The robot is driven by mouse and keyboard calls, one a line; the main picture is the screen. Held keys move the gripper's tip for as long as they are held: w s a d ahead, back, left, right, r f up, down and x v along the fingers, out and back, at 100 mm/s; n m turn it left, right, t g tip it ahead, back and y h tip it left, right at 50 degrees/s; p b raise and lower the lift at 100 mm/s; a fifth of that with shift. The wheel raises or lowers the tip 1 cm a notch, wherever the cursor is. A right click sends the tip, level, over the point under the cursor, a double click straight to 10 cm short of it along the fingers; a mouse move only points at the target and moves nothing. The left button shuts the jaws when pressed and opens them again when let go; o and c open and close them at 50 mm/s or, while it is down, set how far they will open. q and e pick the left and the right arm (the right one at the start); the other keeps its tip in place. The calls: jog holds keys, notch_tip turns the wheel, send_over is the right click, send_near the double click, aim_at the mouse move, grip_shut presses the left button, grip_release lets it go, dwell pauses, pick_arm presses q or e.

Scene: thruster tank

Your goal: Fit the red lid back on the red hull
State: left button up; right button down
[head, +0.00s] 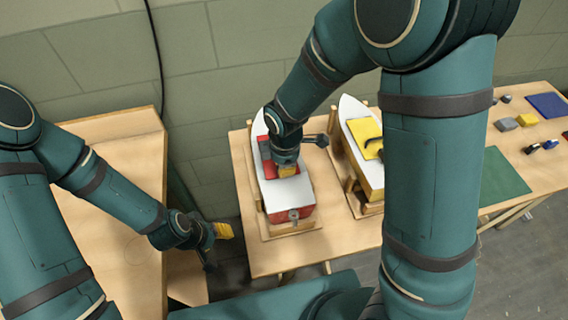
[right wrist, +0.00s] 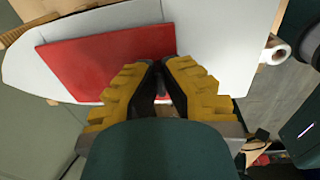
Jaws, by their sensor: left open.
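The red hull (head: 290,213) has a white deck and sits in a wooden cradle on the table. The red lid (head: 264,146) lies over the middle of the deck, partly hidden by my right gripper. In the right wrist view, the lid (right wrist: 95,62) is a flat red panel over the white deck. My right gripper (right wrist: 162,72) points down at it, fingers almost together around a small dark piece at the lid's edge, seemingly its handle. Whether the lid sits flush or slightly above the deck, I cannot tell. My left gripper (head: 216,248) is open and empty, low beside the table.
A yellow hull (head: 371,179) with a yellow lid (head: 366,133) stands in a cradle to the right. A green mat (head: 503,176), a blue mat (head: 547,105) and several small blocks lie farther right. Another wooden table (head: 115,215) is at left, with a gap between the tables.

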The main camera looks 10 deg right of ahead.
jog(key=shift+f, duration=0.2)
dwell(0.5)
jog(key=c, duration=1.1)
grip_release()
jog(key=shift+o, duration=0.2)
jog(key=shift+r, duration=0.2)
jog(key=shift+r+p, duration=1.15)
jog(key=shift+r, duration=0.25)
jog(key=shift+r+p, duration=1.95)
jog(key=shift+r, duration=0.55)
jog(key=shift+s+f, duration=0.1)
jog(key=shift+f, duration=0.05)
